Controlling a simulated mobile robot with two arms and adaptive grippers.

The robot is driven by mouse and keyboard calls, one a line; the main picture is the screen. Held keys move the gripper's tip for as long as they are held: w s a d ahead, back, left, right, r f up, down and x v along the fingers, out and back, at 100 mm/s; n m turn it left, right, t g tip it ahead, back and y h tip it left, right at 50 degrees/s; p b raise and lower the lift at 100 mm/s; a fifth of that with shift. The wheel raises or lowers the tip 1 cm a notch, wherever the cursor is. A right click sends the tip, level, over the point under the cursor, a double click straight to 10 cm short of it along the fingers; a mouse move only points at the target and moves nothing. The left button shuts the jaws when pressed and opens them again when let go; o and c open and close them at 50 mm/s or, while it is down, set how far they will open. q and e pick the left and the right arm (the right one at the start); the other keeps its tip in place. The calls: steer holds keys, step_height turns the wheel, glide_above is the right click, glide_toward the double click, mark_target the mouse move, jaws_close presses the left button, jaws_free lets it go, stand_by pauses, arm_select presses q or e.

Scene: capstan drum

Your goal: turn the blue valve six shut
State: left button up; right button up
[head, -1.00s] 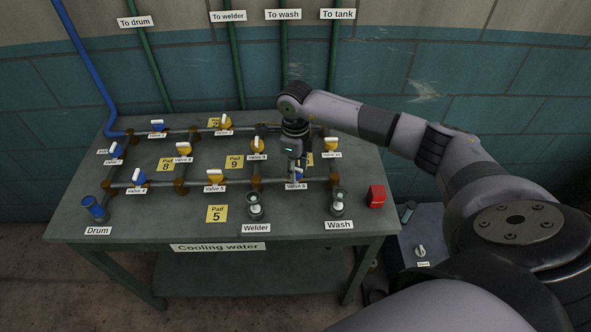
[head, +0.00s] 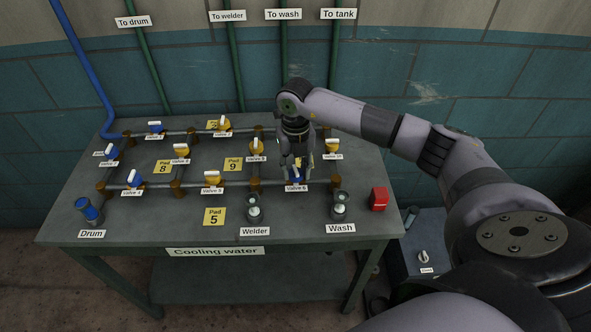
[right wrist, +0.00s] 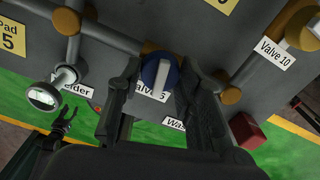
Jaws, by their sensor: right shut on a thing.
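The blue valve six (head: 296,179) sits on the front pipe of the bench, behind its "Valve 6" label. The right wrist view shows its round blue body and white lever (right wrist: 157,82), the lever lying at an angle to the pipe. My right gripper (head: 303,166) points down over it from behind. In the right wrist view its two dark fingers (right wrist: 161,75) stand on either side of the blue knob, shut on it. My left gripper (right wrist: 66,118) shows small at the lower left of the right wrist view, fingers apart and empty; the head view does not show it.
Yellow valve 10 (head: 332,146) and yellow valve 9 (head: 256,149) stand behind. The Welder gauge (head: 254,206) and Wash gauge (head: 339,207) stand in front. A red block (head: 379,199) sits at the bench's right edge. Pipes join several other valves.

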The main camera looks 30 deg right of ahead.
mark_target(295, 170)
steer(key=shift+d+r+m, duration=0.1)
steer(key=shift+m, duration=1.2)
steer(key=o, duration=1.2)
step_height(295, 170, up, 12)
steer(key=shift+f, duration=0.1)
